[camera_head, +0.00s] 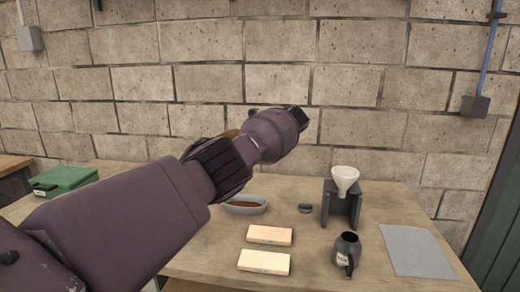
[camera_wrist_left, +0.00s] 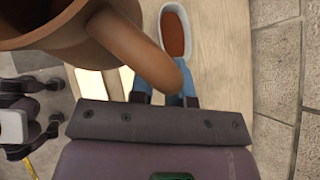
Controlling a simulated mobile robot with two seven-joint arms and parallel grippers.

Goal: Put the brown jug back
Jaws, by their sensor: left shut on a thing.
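The brown jug (camera_wrist_left: 85,40) fills the upper left of the left wrist view, with its open rim and thick curved handle (camera_wrist_left: 150,62) close to the camera. My left gripper (camera_wrist_left: 166,92) is shut on this handle, its blue fingers on either side of it. The jug is held above the table. In the head view my left arm hides the gripper and most of the jug; only a brown sliver of it (camera_head: 229,133) shows behind the arm. My right gripper is not seen in either view.
On the wooden table (camera_head: 205,262) are a bowl with reddish-brown contents (camera_head: 246,210), two pale blocks (camera_head: 264,262), a dark labelled jug (camera_head: 347,250), a dark stand with a white funnel (camera_head: 344,178), a grey mat (camera_head: 417,252) and a green box (camera_head: 66,181). A block wall stands behind.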

